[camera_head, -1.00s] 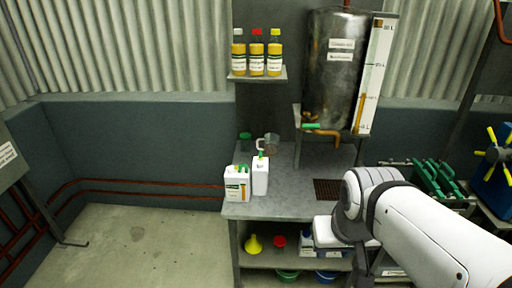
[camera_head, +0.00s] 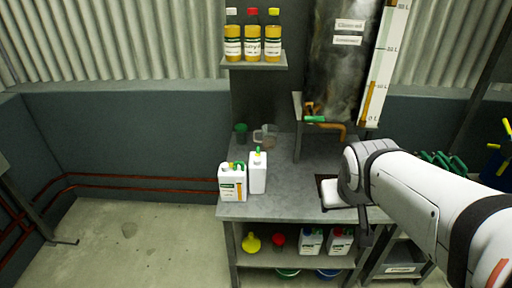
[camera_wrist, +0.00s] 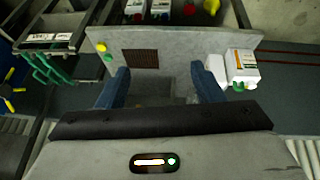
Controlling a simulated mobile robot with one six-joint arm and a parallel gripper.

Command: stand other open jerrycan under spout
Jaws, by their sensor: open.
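Two white jerrycans stand upright side by side on the left of the bench. One (camera_head: 232,184) faces front with its label; the other (camera_head: 258,174) is turned narrow side on, just right of it. Both show green or yellow at the top; I cannot tell which is open. The spout (camera_head: 334,127), an orange-brown pipe with a green handle, juts from the dark tank (camera_head: 337,75). No jerrycan shows under it. My gripper (camera_wrist: 163,82) is open and empty in the wrist view, its blue fingers apart; the labelled jerrycan (camera_wrist: 242,64) lies beyond the right finger.
The grey bench (camera_head: 285,200) is clear between the jerrycans and the dark grate (camera_wrist: 140,59). A clear jug (camera_head: 267,135) and green cup (camera_head: 240,131) stand behind them. The lower shelf holds a yellow funnel (camera_head: 251,242) and more white containers (camera_head: 340,241).

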